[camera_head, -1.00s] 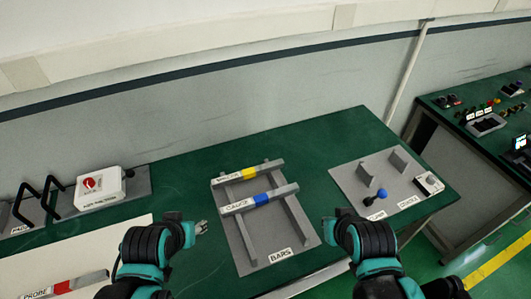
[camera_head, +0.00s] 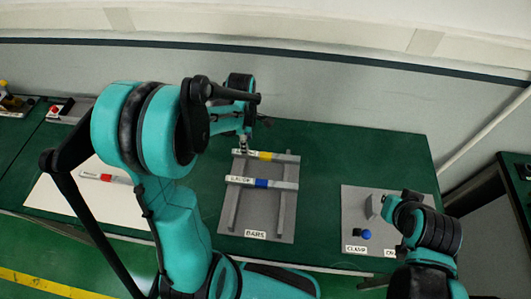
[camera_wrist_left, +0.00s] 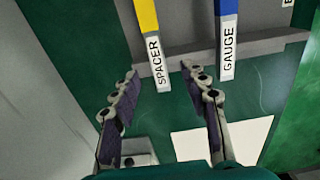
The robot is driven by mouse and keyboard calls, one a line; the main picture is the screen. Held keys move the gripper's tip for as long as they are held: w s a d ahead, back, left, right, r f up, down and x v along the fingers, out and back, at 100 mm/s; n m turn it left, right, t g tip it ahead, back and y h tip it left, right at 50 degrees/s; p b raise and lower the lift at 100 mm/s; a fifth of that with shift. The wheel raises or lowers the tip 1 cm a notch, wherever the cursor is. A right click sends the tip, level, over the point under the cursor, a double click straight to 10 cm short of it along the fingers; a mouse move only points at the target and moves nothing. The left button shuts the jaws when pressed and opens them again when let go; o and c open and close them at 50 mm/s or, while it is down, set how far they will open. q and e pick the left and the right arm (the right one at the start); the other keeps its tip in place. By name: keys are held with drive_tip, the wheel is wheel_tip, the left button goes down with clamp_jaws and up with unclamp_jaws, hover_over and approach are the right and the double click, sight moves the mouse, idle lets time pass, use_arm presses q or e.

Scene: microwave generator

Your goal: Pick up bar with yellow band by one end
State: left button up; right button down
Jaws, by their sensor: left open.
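The bar with the yellow band (camera_head: 265,156) lies across the two rails of the grey BARS rack (camera_head: 282,222), at its far side. My left gripper (camera_head: 244,145) is over this bar's left end. In the left wrist view the yellow-banded bar (camera_wrist_left: 147,18) has a white SPACER label on its near end. My left gripper (camera_wrist_left: 162,80) is open there, with one fingertip on either side of that end's line; contact is not visible. My right gripper's fingers are hidden or too small to make out beside the right arm.
A bar with a blue band (camera_head: 261,183), labelled GAUGE, lies parallel and nearer on the rack. A red-banded bar (camera_head: 106,178) lies on a white board (camera_head: 60,195) at left. A grey plate (camera_head: 352,205) with a blue-knobbed part (camera_head: 366,234) is at right.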

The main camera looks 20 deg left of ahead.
sight(266, 156)
use_arm(q)
drive_tip(key=f, duration=0.4)
drive_tip(key=f+b, duration=0.1)
drive_tip(key=f, duration=0.2)
drive_tip(key=shift+w+a, duration=0.15)
drive_tip(key=shift+w, duration=0.1)
clamp_jaws()
